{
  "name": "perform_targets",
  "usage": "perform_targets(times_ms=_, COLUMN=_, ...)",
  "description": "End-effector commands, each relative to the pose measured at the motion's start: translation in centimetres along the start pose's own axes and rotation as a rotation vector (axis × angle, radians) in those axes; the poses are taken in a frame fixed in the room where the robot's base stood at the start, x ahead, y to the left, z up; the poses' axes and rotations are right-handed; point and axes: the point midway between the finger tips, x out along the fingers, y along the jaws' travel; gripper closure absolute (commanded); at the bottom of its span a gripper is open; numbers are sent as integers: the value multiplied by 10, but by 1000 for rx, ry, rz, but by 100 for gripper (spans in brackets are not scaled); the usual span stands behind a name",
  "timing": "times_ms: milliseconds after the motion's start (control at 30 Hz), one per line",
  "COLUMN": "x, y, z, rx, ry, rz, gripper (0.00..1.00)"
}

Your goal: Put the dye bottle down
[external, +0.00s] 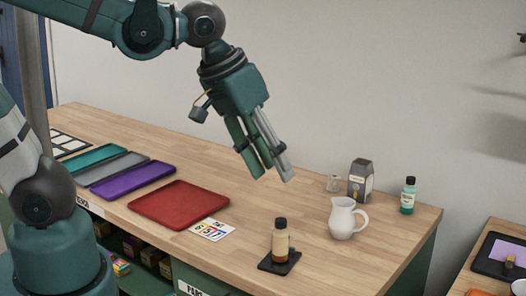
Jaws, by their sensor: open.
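A small bottle with a dark cap, a pale label and brown contents (281,243) stands upright on a black square mat (264,266) near the front of the wooden table. Another bottle, teal with a black cap and pale label (407,197), stands upright at the table's back right. I cannot tell for certain which is the dye bottle. My gripper (275,174) is open and empty, with its fingers pointing down and to the right. It is above the table, apart from both bottles and higher in the picture than the brown one.
Red (178,204), purple (133,180), grey (112,167) and teal (90,157) trays lie to the left. A printed card (212,230) lies by the red tray.

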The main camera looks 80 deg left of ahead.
Motion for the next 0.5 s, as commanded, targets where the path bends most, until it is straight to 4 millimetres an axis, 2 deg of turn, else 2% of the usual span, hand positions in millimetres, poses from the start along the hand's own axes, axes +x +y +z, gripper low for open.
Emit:
perform_targets(times_ms=300, x=-29, y=19, z=21, rx=266, ry=96, rz=56, gripper=60)
perform_targets(times_ms=500, x=-42, y=27, z=32, rx=398, ry=148, rz=77, gripper=60)
